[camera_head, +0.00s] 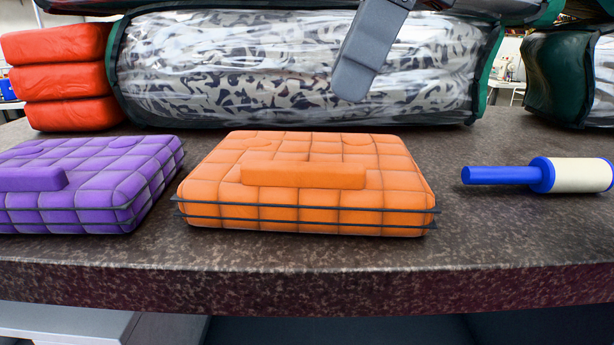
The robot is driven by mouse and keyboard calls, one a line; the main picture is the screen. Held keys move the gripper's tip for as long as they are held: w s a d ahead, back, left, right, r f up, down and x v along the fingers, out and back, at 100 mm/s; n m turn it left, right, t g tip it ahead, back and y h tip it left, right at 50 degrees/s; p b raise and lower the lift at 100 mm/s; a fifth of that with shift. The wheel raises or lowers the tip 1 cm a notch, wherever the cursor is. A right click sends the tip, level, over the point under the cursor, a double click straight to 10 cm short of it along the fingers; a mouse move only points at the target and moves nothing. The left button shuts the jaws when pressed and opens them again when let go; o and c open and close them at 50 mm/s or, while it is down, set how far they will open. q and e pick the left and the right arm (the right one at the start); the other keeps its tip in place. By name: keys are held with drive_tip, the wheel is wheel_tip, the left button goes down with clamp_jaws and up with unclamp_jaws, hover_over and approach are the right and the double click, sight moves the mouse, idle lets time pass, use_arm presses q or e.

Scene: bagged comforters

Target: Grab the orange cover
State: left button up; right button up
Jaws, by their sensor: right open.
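The orange cover (305,190) is a quilted, folded rectangular pack. It lies flat in the middle of the dark speckled counter, with a raised orange bar on top and dark bands around its lower edge. My right gripper (358,76) shows as a dark grey piece coming down from the top edge, in front of the bagged comforter. In the picture it is above the orange cover and apart from it. It is open with nothing visible in it; most of it is out of frame. My left gripper is not in view.
A purple cover (90,185) lies close to the left of the orange one. A blue-handled lint roller (545,175) lies at the right. A patterned bagged comforter (230,80) and stacked red bundles (65,80) stand behind. The counter (350,265) is clear in front.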

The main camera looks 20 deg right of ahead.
sight(303, 164)
drive_tip(key=x, duration=0.4)
drive_tip(key=b+x, duration=0.1)
drive_tip(key=x, duration=0.3)
drive_tip(key=shift+a, duration=0.25)
drive_tip(key=c, duration=0.4)
clamp_jaws()
idle(0.7)
